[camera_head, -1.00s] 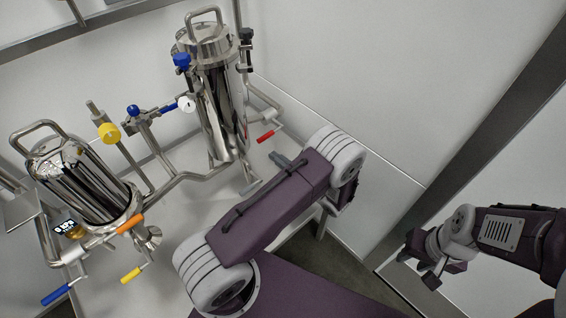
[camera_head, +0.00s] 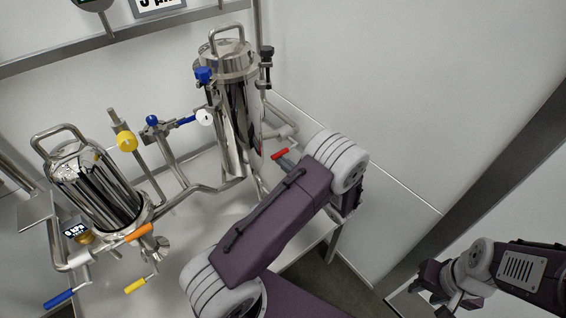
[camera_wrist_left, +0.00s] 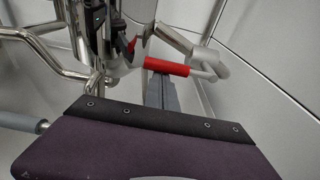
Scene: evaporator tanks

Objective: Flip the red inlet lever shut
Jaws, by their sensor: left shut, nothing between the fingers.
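The red inlet lever (camera_head: 280,153) is a short red handle low on the pipework, right of the tall steel tank (camera_head: 237,110). It also shows in the left wrist view (camera_wrist_left: 167,66), lying roughly across the picture. My left gripper (camera_head: 281,162) is shut and empty, with its fingertips right at the lever's near side; in the wrist view its grey fingers (camera_wrist_left: 161,86) end just below the red handle. I cannot tell whether they touch it. My right gripper (camera_head: 442,296) is off at the lower right, away from the tanks; its finger opening is unclear.
A shorter steel tank (camera_head: 95,190) stands at the left, with orange (camera_head: 138,232), yellow (camera_head: 135,286) and blue (camera_head: 59,298) handles near it. Pipes run between the tanks. A white wall lies close behind and right of the red lever.

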